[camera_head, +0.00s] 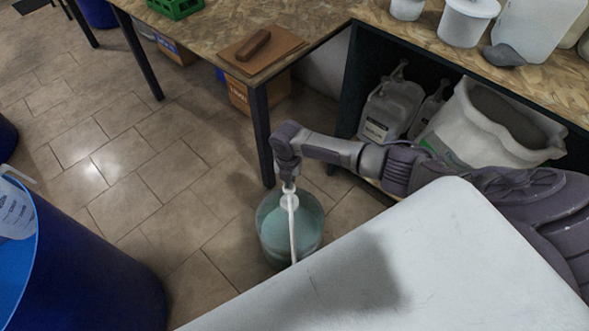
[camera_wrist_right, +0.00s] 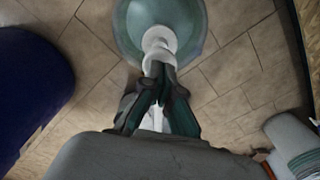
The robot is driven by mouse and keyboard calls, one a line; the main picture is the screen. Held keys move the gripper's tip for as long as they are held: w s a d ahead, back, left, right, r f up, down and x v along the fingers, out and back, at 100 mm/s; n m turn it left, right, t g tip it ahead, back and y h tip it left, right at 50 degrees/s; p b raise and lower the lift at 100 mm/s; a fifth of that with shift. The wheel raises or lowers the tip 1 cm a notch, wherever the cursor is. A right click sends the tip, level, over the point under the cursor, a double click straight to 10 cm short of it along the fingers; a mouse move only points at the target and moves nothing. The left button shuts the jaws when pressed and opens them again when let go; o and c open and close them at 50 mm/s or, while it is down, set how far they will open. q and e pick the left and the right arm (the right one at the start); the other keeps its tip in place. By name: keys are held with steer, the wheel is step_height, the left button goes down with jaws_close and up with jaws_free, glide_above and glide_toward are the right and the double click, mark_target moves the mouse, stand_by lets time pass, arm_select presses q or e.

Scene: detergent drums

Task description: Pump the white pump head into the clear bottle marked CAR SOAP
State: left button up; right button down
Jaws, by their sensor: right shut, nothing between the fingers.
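A round translucent drum (camera_head: 272,238) with teal liquid stands on the tiled floor. A white pump head (camera_head: 289,201) sits on its top, with a long white spout (camera_head: 292,235) running toward the white surface. My right gripper (camera_head: 289,184) is shut, pointing down right over the pump head; whether it touches cannot be told. In the right wrist view the shut fingers (camera_wrist_right: 160,68) meet at the white pump head (camera_wrist_right: 159,42) above the drum (camera_wrist_right: 125,28). No CAR SOAP marking is readable, and I cannot pick out that bottle. My left gripper is out of view.
A white flat surface (camera_head: 430,255) fills the lower right. A blue barrel (camera_head: 80,265) stands at left, with a translucent labelled container (camera_head: 14,212) at its rim. Floor left of the drum is clear.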

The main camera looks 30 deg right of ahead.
mark_target(289, 191)
steer(key=shift+f+b, duration=2.2)
steer(key=shift+f, duration=0.55)
steer(key=shift+r+p, duration=3)
steer(key=shift+r, duration=0.35)
steer(key=shift+f, duration=0.1)
steer(key=shift+f+b, duration=2.7)
steer(key=shift+f, duration=0.35)
steer(key=shift+r, duration=0.1)
step_height(289, 191, up, 6)
steer(key=p, duration=0.5)
steer(key=shift+p, duration=0.3)
step_height(289, 191, up, 6)
steer(key=p, duration=0.5)
